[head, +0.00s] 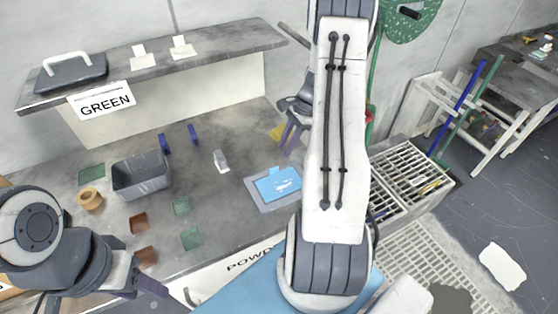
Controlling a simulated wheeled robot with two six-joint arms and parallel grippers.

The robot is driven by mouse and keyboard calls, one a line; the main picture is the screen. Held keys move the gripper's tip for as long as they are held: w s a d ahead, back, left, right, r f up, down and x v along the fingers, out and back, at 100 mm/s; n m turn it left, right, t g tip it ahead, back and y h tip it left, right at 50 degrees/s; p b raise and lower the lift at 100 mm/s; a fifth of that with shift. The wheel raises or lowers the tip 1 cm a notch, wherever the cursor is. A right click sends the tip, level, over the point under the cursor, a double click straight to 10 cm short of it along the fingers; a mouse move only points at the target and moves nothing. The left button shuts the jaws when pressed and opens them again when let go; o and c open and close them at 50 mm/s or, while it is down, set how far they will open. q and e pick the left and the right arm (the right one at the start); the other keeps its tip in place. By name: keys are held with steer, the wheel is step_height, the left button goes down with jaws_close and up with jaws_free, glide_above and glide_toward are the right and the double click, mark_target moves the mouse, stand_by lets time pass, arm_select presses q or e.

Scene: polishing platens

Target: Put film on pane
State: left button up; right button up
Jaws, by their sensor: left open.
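A light-blue sheet with a small raised tab, which looks like the film (280,186), lies on a grey square board (256,199) on the bench. I cannot tell whether a pane is under it. Small green squares (182,206) and brown squares (138,223) lie flat to its left. My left gripper (140,281) is low at the left, open and empty, near the bench's front edge. My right gripper (290,138) is behind the blue sheet, with purple fingers pointing down. My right arm partly hides it, and its opening is unclear.
A grey bin (141,175), a tape roll (89,199) and a small clear bottle (221,161) stand on the bench (225,225). Blue clips (165,144) are behind them. A raised shelf (215,46) with a GREEN sign (102,101) runs along the back. White grates (410,175) are at right.

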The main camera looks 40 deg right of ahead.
steer(key=shift+v, duration=1.45)
steer(key=a+r+n+g+h, duration=0.1)
steer(key=a+r+n, duration=0.25)
steer(key=a, duration=0.55)
steer(key=s+a+r+n, duration=0.1)
steer(key=a+r+n, duration=0.1)
steer(key=a+n, duration=0.45)
steer(key=a+r+n+g+h, duration=0.1)
steer(key=a+r+n, duration=0.2)
steer(key=a, duration=0.7)
steer(key=s+a+r+n, duration=0.1)
steer(key=s+a+n, duration=0.5)
steer(key=s, duration=0.3)
steer(key=s+a+r+n+h, duration=0.1)
steer(key=s+a+r+n, duration=0.1)
steer(key=s+a+n, duration=0.4)
steer(key=s+n, duration=0.3)
steer(key=shift+t+h, duration=0.3)
steer(key=shift+t, duration=0.1)
steer(key=shift+a, duration=0.1)
